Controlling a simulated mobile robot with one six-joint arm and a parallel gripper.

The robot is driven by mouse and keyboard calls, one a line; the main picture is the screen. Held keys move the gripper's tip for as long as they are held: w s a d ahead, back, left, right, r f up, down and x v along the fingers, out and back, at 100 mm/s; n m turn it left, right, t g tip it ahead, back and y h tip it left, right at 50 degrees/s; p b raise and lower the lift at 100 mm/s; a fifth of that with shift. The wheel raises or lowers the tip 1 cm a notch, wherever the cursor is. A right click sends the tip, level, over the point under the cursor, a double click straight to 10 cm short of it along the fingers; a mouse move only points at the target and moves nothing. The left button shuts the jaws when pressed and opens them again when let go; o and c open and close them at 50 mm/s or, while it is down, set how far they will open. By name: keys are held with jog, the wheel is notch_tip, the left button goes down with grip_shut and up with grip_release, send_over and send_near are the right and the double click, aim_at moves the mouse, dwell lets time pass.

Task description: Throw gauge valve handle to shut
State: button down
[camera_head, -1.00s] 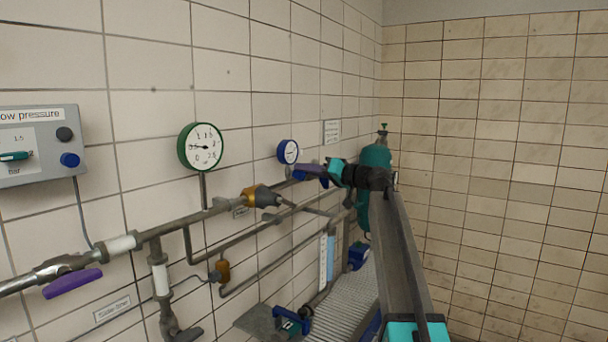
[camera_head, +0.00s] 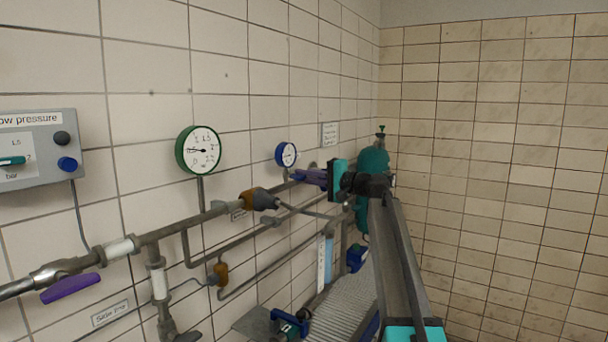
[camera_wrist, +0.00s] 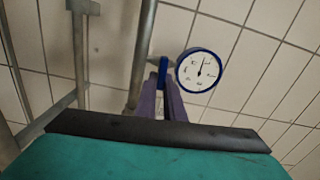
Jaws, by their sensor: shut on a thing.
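The blue-rimmed gauge (camera_head: 286,154) is on the pipework along the left wall; it shows larger in the wrist view (camera_wrist: 198,70). A small blue valve handle (camera_wrist: 163,70) sits just left of the gauge, beside a grey pipe. My gripper (camera_wrist: 164,92) has two purple fingers, shut on this handle from either side. In the head view my gripper (camera_head: 302,176) reaches left to the pipe just below the gauge, where its fingers hide the handle. The black and teal palm fills the bottom of the wrist view.
A green-rimmed gauge (camera_head: 198,150), an orange-brown fitting (camera_head: 248,199) and a purple lever (camera_head: 70,288) lie along the pipe to the left. A grey control box (camera_head: 40,150) hangs at far left. A teal vessel (camera_head: 373,161) stands behind my wrist. The right wall is bare.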

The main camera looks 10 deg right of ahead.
jog(key=shift+f+m, duration=0.25)
jog(key=shift+m, duration=0.35)
jog(key=c, duration=1.9)
grip_release()
jog(key=shift+d, duration=0.1)
jog(key=shift+o, duration=0.2)
jog(key=shift+s+d, duration=0.1)
jog(key=b+v, duration=0.3)
jog(key=v, duration=1)
jog(key=shift+s+d, duration=0.15)
jog(key=shift+s, duration=0.1)
